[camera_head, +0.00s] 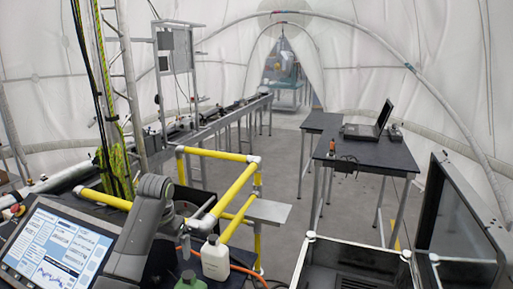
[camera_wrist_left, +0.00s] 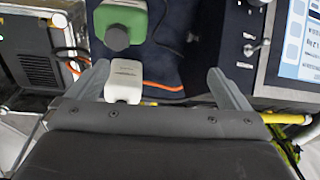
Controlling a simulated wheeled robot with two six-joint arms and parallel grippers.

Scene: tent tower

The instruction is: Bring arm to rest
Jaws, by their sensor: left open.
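My left arm (camera_head: 139,229) rises from the bottom left in the head view, between the monitor and the bottles. In the wrist view my left gripper (camera_wrist_left: 158,78) is open, with its two fingers apart and nothing held between them. A white bottle (camera_wrist_left: 123,82) shows beside the left finger in that view; I cannot tell its distance from the finger. The white bottle also shows in the head view (camera_head: 215,259). My right gripper is not in view.
A monitor (camera_head: 58,248) stands at lower left. A yellow rail frame (camera_head: 237,188) rises behind the bottles, and an orange cable (camera_head: 246,271) runs nearby. A dark table (camera_head: 370,152) with a laptop (camera_head: 370,126) stands right. Grey floor (camera_head: 283,165) is open in the middle.

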